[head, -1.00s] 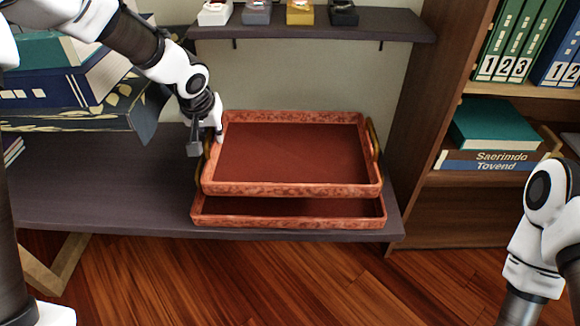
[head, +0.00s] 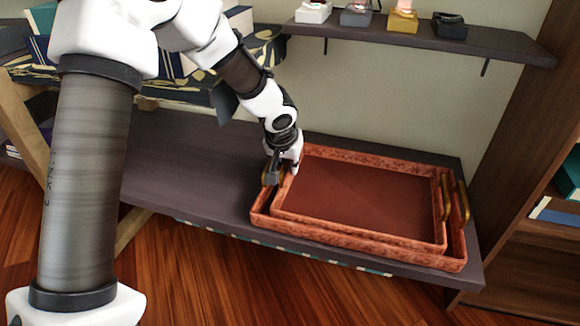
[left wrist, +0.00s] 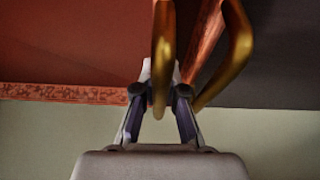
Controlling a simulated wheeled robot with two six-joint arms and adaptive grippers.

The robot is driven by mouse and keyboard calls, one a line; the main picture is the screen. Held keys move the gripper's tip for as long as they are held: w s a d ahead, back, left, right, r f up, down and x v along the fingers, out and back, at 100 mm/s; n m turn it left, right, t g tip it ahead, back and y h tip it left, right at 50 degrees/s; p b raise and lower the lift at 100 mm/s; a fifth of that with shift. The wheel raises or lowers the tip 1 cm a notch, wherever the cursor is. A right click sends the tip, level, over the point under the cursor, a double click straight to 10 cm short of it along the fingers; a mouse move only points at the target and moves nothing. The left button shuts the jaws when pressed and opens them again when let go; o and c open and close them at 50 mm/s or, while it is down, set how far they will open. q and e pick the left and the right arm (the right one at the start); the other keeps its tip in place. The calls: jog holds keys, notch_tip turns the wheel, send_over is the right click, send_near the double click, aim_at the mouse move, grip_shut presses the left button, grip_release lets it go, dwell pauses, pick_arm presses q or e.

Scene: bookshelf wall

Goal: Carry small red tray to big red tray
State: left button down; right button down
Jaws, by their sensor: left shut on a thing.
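The small red tray (head: 350,200), with a patterned rim and gold handles, lies inside the outline of the big red tray (head: 345,245). I cannot tell whether it rests on the big tray's floor or hangs just above it. The big tray sits on the dark shelf board. My left gripper (head: 275,174) is at the small tray's left end. In the left wrist view my left gripper (left wrist: 160,98) is shut on the small tray's gold handle (left wrist: 162,50). The big tray's gold handle (left wrist: 238,50) is close beside it. My right gripper is out of view.
A narrow wall shelf (head: 420,42) with small display items hangs above the trays. Large books (head: 190,60) are stacked at the back left, partly behind my left arm. A wooden bookcase (head: 520,150) stands to the right. The dark shelf board (head: 190,165) is clear left of the trays.

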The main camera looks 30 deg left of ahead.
pick_arm(q)
jog(key=c, duration=1.5)
grip_release()
jog(key=shift+c, duration=0.2)
jog(key=shift+r+p, duration=0.35)
jog(key=shift+r, duration=0.05)
jog(key=p+v, duration=0.5)
jog(key=v, duration=0.6)
jog(key=shift+s+r, duration=0.15)
jog(key=shift+s, duration=0.15)
jog(key=shift+d, duration=0.1)
